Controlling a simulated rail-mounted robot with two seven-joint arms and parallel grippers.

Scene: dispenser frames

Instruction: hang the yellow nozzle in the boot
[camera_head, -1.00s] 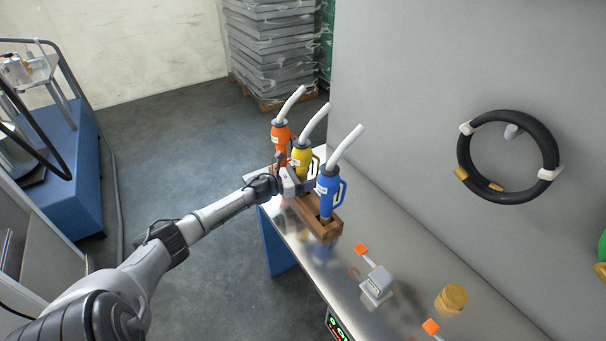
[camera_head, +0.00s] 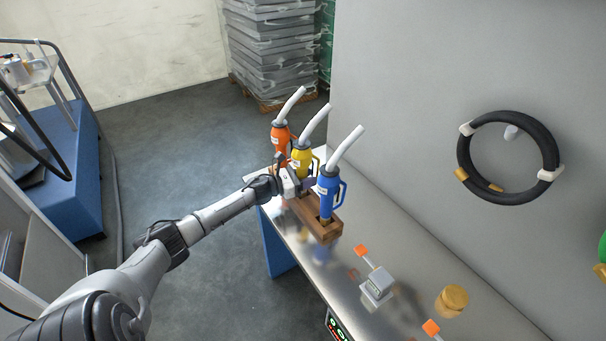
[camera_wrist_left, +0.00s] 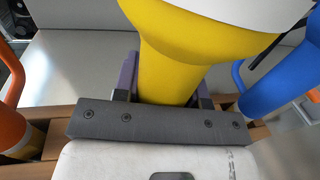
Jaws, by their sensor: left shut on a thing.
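The yellow nozzle (camera_head: 303,160) stands upright between an orange nozzle (camera_head: 281,136) and a blue nozzle (camera_head: 329,190) in the wooden rack on the steel bench. My left gripper (camera_head: 298,184) is shut on the yellow nozzle at its lower body. In the left wrist view, the yellow nozzle (camera_wrist_left: 178,62) sits between my left gripper's fingers (camera_wrist_left: 162,95). The gripper's palm hides the nozzle's lower end, so I cannot tell how deep it sits in the rack. No boot can be clearly told apart from the rack. My right gripper is not in view.
The wooden rack (camera_head: 325,231) holds the neighbouring nozzles close on both sides. A small grey device (camera_head: 377,286) and a brass-coloured cylinder (camera_head: 452,299) stand nearer on the bench. A black hose ring (camera_head: 546,146) hangs on the wall. The bench between rack and wall is clear.

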